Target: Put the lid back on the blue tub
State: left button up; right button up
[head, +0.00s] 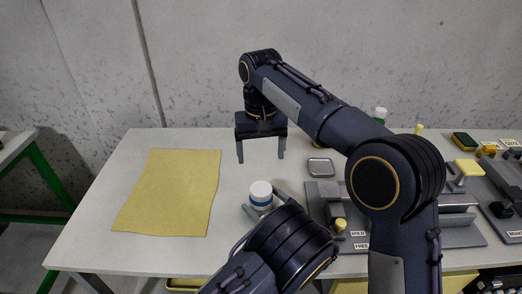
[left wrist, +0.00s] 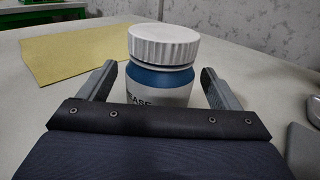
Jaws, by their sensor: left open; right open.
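The blue tub (head: 261,203) stands upright on the table, with a white ribbed lid (head: 260,189) on top. In the left wrist view the tub (left wrist: 165,85) has a blue shoulder and a pale label with dark letters, and the lid (left wrist: 163,45) sits over its neck. I cannot tell whether the lid is fully seated. My left gripper (left wrist: 158,74) is open, with one finger on each side of the tub and visible gaps. My right gripper (head: 261,158) is open and empty, pointing down behind the tub, apart from it.
A yellow mat (head: 172,192) lies on the left of the table (head: 100,225). A small metal tin (head: 320,167) is right of my right gripper. A grey fixture (head: 330,205) labelled HOLD and FREE stands at right. Another white-capped container (head: 380,112) is behind my right arm.

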pick_arm(q)
jog(key=v, duration=0.7)
jog(key=shift+s+d, duration=0.15)
